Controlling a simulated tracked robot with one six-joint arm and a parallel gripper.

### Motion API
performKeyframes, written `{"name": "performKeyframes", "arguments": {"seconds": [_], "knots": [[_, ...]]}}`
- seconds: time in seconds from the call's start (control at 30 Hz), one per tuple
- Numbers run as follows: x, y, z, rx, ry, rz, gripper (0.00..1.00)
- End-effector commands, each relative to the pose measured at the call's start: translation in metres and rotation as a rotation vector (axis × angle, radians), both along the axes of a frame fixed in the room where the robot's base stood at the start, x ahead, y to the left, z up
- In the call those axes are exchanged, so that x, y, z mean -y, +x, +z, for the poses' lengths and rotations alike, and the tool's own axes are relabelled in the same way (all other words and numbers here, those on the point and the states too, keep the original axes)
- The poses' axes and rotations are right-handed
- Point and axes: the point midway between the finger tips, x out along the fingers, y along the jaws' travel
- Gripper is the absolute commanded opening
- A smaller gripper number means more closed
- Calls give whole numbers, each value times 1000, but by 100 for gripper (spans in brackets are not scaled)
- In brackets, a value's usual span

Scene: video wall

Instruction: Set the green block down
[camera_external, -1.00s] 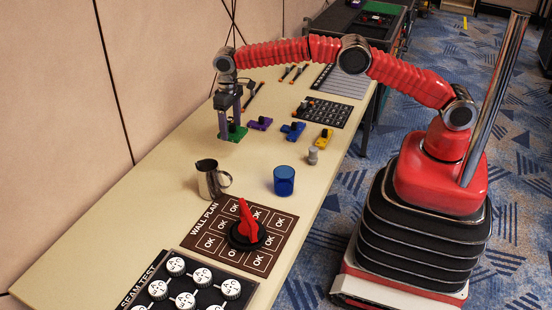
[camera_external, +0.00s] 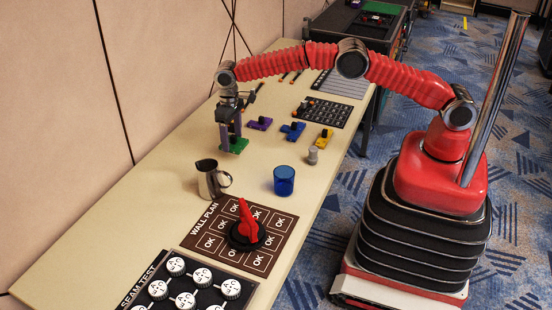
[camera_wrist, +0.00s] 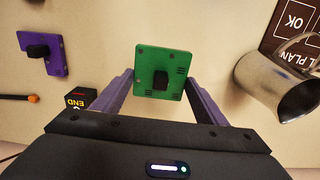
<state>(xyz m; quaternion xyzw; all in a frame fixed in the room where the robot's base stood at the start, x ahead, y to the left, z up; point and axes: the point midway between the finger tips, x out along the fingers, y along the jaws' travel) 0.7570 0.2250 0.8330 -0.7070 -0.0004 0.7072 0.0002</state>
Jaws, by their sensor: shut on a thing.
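The green block (camera_external: 239,146) is a flat square plate with a black knob on it. My gripper (camera_external: 231,140) points down over the table (camera_external: 155,190) at its wall side and is shut on the block. In the wrist view the green block (camera_wrist: 178,60) lies between the two purple-grey fingers of my gripper (camera_wrist: 161,82). The block is at or just above the table surface; I cannot tell whether it touches.
A metal jug (camera_external: 208,180) and a blue cup (camera_external: 284,181) stand nearer the camera. The table left of the jug is bare.

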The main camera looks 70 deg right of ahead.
Motion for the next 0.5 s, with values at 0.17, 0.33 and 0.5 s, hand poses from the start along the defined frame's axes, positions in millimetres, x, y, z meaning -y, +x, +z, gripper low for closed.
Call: {"name": "performKeyframes", "arguments": {"seconds": [0.17,0.33,0.5], "knots": [[0,0,-6,-1,0,0,36],[0,-1,-30,-4,-1,0,36],[0,0,-48,-1,0,0,36]]}}
